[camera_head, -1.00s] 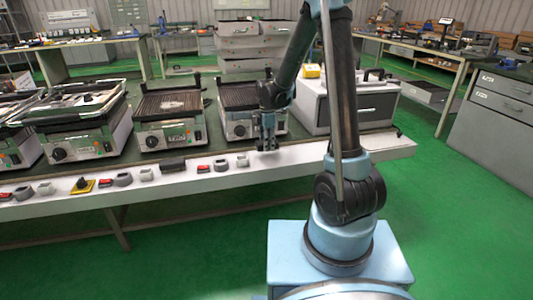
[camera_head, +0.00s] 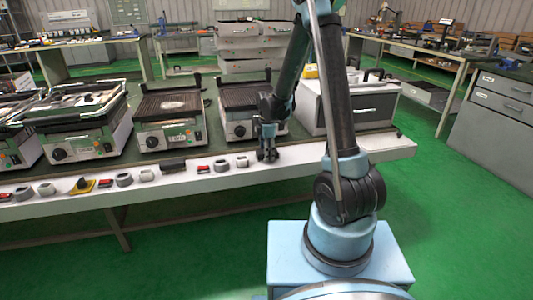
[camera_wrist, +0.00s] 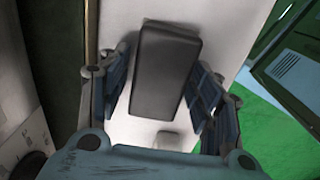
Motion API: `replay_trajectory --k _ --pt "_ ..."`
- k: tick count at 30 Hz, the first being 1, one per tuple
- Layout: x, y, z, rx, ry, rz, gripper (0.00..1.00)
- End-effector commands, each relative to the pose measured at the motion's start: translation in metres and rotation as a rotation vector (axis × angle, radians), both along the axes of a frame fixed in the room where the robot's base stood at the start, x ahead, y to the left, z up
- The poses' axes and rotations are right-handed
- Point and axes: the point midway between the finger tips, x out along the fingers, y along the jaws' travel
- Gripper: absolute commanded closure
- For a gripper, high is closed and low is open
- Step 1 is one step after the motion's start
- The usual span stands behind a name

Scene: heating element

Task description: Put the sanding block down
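The sanding block is a dark grey, rounded block (camera_wrist: 165,70) in the middle of the wrist view, between the two fingers of my gripper (camera_wrist: 160,85). The fingers flank its long sides and appear closed on it, though a thin strip of pale surface shows beside the left finger. In the head view, my gripper (camera_head: 267,154) points down just above or at the front strip of the white-edged bench (camera_head: 330,150). The block is too small to make out clearly there, and its contact with the bench cannot be told.
A light grey piece (camera_head: 242,162) stands just left of my gripper. Several small items, including a dark block (camera_head: 173,165) and a red one (camera_head: 203,169), line the bench front. A grill (camera_head: 240,110) and a grey box (camera_head: 355,105) stand behind. The strip to the right is clear.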

Motion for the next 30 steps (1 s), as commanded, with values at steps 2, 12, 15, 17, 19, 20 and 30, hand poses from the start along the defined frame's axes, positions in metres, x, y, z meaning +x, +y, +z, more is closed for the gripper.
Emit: replay_trajectory --k 2,12,15,17,19,20,30 --pt "0.0 0.0 0.0 0.0 0.0 0.0 0.35" --pt "0.0 0.0 0.003 0.0 0.0 -0.001 0.35" --pt "0.0 0.0 0.01 0.0 0.0 -0.001 0.35" --pt "0.0 -0.001 0.017 0.0 0.0 -0.001 0.35" --pt "0.0 -0.001 0.026 0.0 0.0 -0.001 0.35" --pt "0.0 -0.001 0.031 0.0 0.0 -0.001 0.35" --pt "0.0 -0.001 0.085 0.0 0.0 -0.001 0.35"
